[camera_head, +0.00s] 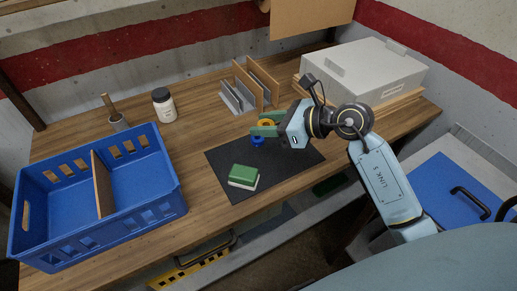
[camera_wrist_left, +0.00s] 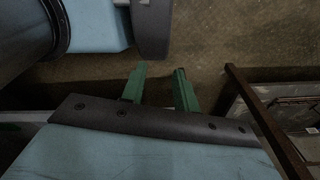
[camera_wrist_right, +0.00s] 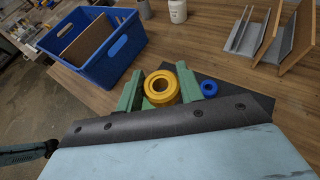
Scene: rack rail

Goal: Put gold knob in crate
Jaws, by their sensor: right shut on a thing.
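The gold knob (camera_wrist_right: 161,88) is a round, ring-like piece with a hole in its middle. My right gripper (camera_wrist_right: 168,90) is shut on it, with a green finger on each side. In the head view the knob (camera_head: 266,122) shows only partly between the fingers of my right gripper (camera_head: 264,124), over the far right part of the black mat. The blue crate (camera_head: 160,200) stands at the left of the table and has a wooden divider. The crate also shows in the right wrist view (camera_wrist_right: 128,48). My left gripper (camera_wrist_left: 158,88) is open and empty, away from the table.
A blue ring-like piece (camera_head: 257,141) and a green-and-white block (camera_head: 243,176) are on the black mat (camera_head: 222,160). A white jar (camera_head: 164,105) and a wooden-handled tool (camera_head: 114,115) stand behind the crate. A slotted rack (camera_head: 240,98) and a grey case (camera_head: 365,72) stand at the back.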

